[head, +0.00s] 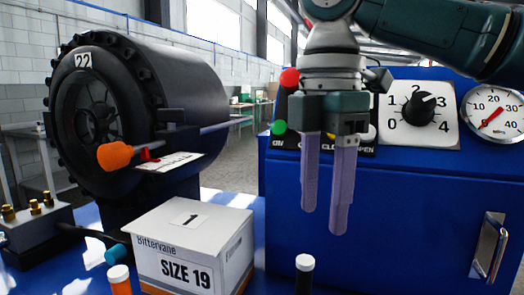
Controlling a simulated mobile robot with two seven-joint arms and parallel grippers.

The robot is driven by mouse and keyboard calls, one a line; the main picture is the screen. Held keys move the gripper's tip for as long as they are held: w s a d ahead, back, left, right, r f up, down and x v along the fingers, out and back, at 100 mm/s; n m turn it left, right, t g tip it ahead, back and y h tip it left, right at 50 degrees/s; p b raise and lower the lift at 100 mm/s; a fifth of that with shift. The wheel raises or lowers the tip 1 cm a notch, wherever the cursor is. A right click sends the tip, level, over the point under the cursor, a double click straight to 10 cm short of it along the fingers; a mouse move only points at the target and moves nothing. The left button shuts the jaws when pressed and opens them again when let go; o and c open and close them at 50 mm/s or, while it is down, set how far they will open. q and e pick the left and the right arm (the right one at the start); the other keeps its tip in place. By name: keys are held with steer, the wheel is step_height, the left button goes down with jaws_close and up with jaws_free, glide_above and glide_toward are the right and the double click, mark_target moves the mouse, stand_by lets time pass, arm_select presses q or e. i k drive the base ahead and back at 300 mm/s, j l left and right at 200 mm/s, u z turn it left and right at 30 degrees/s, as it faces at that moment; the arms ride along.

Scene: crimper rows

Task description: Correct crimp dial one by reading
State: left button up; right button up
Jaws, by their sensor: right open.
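The dial (419,110) on the blue machine is a black knob on a white plate marked 0 to 4. Its white mark points up and right, between 2 and 3. A round gauge (492,114) marked 0 to 40 sits beside it, its red needle slanting from near 0 toward upper right. The black crimp head (165,85) is labelled 22. A box (188,250) in front reads "1", "Bittervane" and "SIZE 19". My right gripper (325,222) hangs open and empty, fingers down, left of the dial and before the machine. My left gripper does not show.
Red and green buttons and an "OPEN" label (361,148) are partly behind my right gripper. An orange-handled rod (115,156) sticks out at the crimp head. A black, white-capped bottle (304,275) and an orange one (119,280) stand low in front. A metal handle (489,248) is lower right.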

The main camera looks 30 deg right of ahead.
mark_target(418, 110)
steer(key=z, duration=1.55)
